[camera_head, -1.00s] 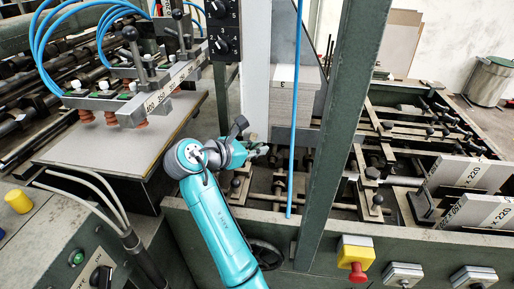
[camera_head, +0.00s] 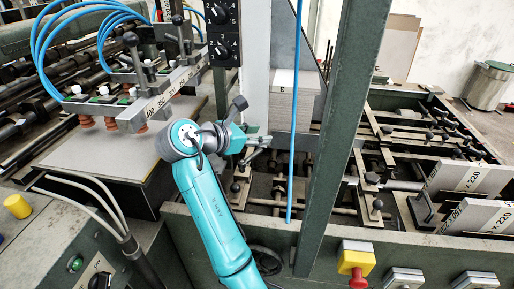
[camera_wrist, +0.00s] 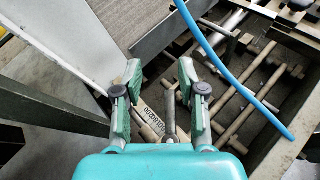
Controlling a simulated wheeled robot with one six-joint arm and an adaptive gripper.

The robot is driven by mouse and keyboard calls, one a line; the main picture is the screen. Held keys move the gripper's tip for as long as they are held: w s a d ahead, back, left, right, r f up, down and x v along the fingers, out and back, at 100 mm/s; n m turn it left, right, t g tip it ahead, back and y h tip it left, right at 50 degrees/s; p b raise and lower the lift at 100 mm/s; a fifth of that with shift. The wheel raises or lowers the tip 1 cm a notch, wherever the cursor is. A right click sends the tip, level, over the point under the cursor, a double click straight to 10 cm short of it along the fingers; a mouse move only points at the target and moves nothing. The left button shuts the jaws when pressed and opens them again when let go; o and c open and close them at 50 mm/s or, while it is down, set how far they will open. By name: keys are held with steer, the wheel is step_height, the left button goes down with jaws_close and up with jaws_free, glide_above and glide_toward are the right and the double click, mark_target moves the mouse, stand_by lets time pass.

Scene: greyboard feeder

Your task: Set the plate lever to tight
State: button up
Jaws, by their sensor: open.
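My gripper (camera_head: 262,141) is at the end of the teal arm, in front of the grey upright and left of the blue hose in the head view. In the wrist view my gripper (camera_wrist: 160,84) has its two green-padded fingers apart with nothing held between them. A metal rod that looks like a lever (camera_wrist: 170,110) shows between and beyond the fingers. In the head view that spot is too small to make out.
A blue hose (camera_head: 291,150) hangs close to the right of my gripper, and it crosses the wrist view (camera_wrist: 225,70). A green post (camera_head: 338,120) stands further right. A stack of greyboard (camera_head: 293,105) is behind. Suction cups (camera_head: 112,122) hang at the left.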

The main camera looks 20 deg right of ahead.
steer(key=shift+r, duration=1.95)
steer(key=shift+f, duration=0.1)
steer(key=m, duration=0.2)
steer(key=f+m, duration=0.1)
steer(key=shift+s+a+f+m+t, duration=0.1)
steer(key=shift+s+a+m+t, duration=0.1)
steer(key=shift+s+m+t, duration=0.15)
steer(key=s+a+f+m+t+y, duration=0.1)
steer(key=m, duration=0.5)
steer(key=s+f+m+t, duration=0.1)
steer(key=f+m+t, duration=0.1)
steer(key=m, duration=0.5)
steer(key=s+a+f+m+t+y, duration=0.1)
steer(key=s+m, duration=0.1)
steer(key=m, duration=0.4)
steer(key=shift+a+f+m+y, duration=0.3)
steer(key=shift+f+m, duration=0.05)
steer(key=m+t+y, duration=0.2)
steer(key=m+t, duration=0.1)
steer(key=m, duration=1.1)
glide_toward(257, 154)
steer(key=x, duration=1.1)
